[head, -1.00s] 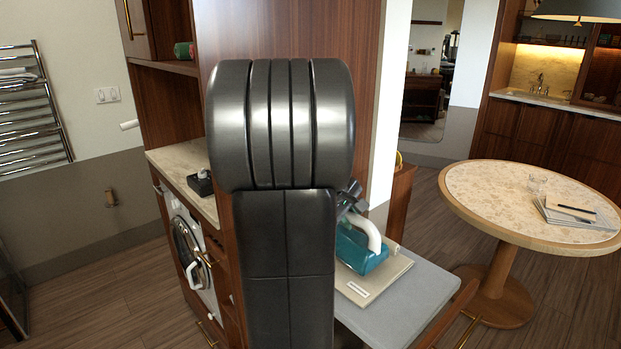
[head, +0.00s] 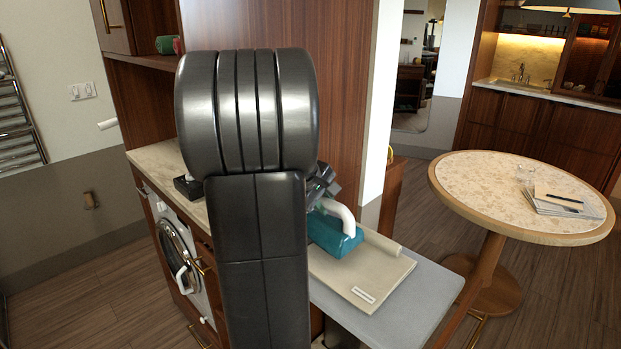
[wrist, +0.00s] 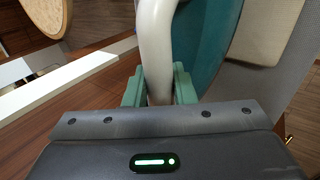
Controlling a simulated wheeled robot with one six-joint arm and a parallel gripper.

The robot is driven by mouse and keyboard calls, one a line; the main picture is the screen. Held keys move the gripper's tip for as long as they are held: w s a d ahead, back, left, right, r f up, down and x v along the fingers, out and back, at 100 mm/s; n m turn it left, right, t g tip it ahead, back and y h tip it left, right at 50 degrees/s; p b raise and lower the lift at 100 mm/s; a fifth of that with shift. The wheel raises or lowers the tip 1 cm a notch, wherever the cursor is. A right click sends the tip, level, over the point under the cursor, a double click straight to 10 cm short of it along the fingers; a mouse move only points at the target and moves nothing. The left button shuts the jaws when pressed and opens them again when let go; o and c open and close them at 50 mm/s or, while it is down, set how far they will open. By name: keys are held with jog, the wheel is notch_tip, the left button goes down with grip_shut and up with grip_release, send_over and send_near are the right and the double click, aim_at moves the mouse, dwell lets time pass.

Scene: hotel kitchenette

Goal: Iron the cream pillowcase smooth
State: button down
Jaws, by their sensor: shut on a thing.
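The teal iron (head: 338,238) with a white handle (head: 337,210) is on or just over the cream pillowcase (head: 335,282), toward its back left part. The pillowcase lies on a grey board (head: 425,293), with a raised roll or fold along its back edge and a small white label near the front. My gripper (wrist: 158,88) is shut on the iron's white handle, which shows between its green fingers in the wrist view. The teal body also shows there (wrist: 200,45). My arm hides the left end of the board. I cannot tell whether the soleplate touches the cloth.
A round table (head: 470,185) with papers and a glass stands to the right. A counter (head: 160,165) with a dark box (head: 188,187) and a washing machine (head: 178,255) is at left. A wooden panel (head: 345,110) rises behind the board. The board's right end is bare.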

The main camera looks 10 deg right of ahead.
jog(key=r, duration=0.1)
jog(key=r+p, duration=0.1)
jog(key=r, duration=0.1)
jog(key=shift+s+d, duration=0.2)
jog(key=shift+s, duration=0.1)
jog(key=shift+w+a+r+p, duration=0.1)
jog(key=shift+w+r+p, duration=0.05)
jog(key=shift+r+p, duration=1.65)
jog(key=shift+r, duration=0.35)
jog(key=shift+f, duration=0.1)
